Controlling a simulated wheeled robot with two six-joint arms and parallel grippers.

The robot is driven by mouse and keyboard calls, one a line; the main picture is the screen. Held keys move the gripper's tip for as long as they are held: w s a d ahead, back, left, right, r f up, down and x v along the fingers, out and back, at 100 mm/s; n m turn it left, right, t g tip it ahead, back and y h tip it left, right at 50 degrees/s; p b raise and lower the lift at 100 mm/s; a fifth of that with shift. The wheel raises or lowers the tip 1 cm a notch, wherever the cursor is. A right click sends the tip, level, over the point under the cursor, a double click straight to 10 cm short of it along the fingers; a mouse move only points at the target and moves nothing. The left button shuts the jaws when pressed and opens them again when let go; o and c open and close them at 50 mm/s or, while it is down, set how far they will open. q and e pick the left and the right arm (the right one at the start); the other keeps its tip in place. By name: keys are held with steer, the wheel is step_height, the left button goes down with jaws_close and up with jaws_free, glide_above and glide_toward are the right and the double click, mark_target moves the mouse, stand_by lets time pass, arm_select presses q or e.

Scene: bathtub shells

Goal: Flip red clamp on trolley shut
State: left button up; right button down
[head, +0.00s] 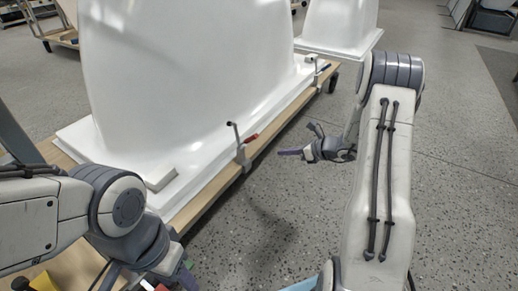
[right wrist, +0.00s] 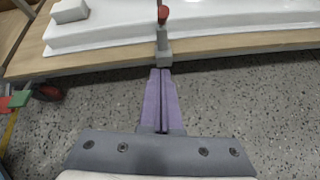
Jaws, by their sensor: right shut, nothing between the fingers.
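The red clamp (head: 241,154) sits on the near long edge of the wooden trolley (head: 214,190), beside the white shell's rim. Its red handle (head: 251,138) sticks out to the right, and a thin black-tipped arm stands up above the rim. In the right wrist view the red handle (right wrist: 163,13) is at the top, above the grey clamp body (right wrist: 164,48). My right gripper (head: 283,152) is shut and empty, to the right of the clamp in the head view. Its purple fingers (right wrist: 160,75) point towards the clamp body. My left gripper's fingers are hidden at the bottom left.
A large white shell (head: 180,70) stands on the trolley. Another clamp with a blue handle (head: 325,67) is farther along the same edge. Speckled floor (head: 290,210) to the right of the trolley is clear.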

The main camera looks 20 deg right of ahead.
steer(key=b+x, duration=0.7)
steer(key=x, duration=0.3)
steer(key=w+r, duration=0.1)
steer(key=w+a+r+b, duration=0.1)
steer(key=r, duration=0.1)
steer(key=shift+w+a, duration=0.1)
steer(key=shift+w, duration=0.25)
